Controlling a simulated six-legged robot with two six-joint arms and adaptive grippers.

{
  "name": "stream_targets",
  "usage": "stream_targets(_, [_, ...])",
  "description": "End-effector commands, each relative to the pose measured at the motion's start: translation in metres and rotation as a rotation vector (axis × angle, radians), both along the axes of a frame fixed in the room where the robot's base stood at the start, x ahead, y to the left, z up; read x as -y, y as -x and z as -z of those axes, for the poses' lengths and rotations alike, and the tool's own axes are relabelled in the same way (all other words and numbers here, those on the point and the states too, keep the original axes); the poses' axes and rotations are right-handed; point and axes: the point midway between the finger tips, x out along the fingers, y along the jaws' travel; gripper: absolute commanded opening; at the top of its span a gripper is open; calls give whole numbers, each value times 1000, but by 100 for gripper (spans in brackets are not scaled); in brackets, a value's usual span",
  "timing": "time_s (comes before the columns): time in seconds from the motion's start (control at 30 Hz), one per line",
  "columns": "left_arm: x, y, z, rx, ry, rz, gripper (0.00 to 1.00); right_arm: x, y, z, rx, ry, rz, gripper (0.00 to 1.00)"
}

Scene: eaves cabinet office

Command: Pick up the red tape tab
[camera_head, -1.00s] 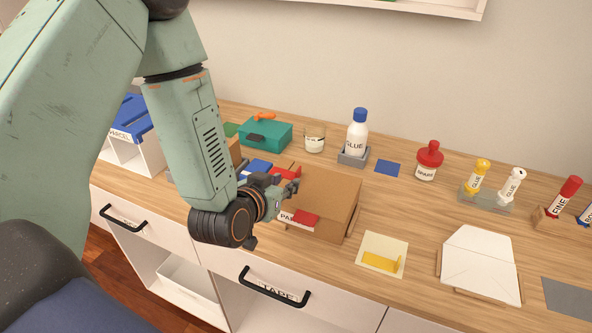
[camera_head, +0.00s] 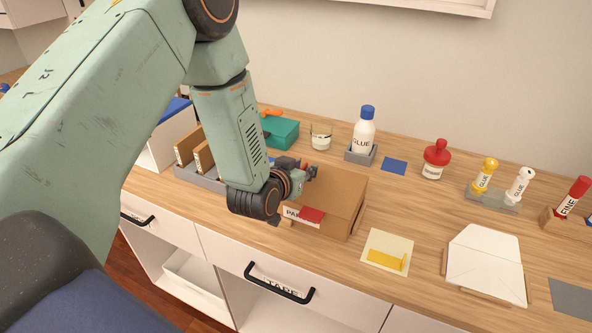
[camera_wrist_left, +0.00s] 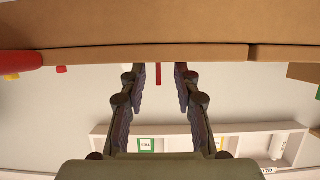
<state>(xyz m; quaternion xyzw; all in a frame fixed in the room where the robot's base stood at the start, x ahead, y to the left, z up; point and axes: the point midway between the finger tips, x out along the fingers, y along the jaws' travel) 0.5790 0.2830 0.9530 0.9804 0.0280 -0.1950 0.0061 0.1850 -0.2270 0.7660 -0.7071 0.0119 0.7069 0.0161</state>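A red tab (camera_head: 312,215) shows at the front upper edge of a cardboard box (camera_head: 338,190), beside a white label. My left gripper (camera_head: 311,170) is at the left side of the box, above and behind this tab. In the left wrist view my left gripper (camera_wrist_left: 160,72) is open, its two fingers apart. A narrow red piece (camera_wrist_left: 159,76) shows in the gap between the fingertips, below the box edge (camera_wrist_left: 200,53). I cannot tell whether it is the same red tab or whether a finger touches it. My right gripper is not in view.
A cream card with a yellow tab (camera_head: 386,262) lies right of the box. A glue bottle (camera_head: 363,137), a teal box (camera_head: 281,133) and a glass jar (camera_head: 320,138) stand behind. A grey rack (camera_head: 197,174) is at the left.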

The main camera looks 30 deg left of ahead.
Motion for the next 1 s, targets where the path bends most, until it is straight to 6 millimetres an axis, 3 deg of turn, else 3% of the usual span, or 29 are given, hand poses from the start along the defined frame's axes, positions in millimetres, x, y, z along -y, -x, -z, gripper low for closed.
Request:
stream_targets(0.07, [0, 0, 0, 0, 0, 0, 30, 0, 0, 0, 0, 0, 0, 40])
stream_targets(0.43, [0, 0, 0, 0, 0, 0, 0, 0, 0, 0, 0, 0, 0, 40])
stream_targets(0.83, [0, 0, -1, 0, 0, -1, 0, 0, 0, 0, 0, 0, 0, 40])
stream_targets(1.0, [0, -1, -12, 4, -1, -1, 0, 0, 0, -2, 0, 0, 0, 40])
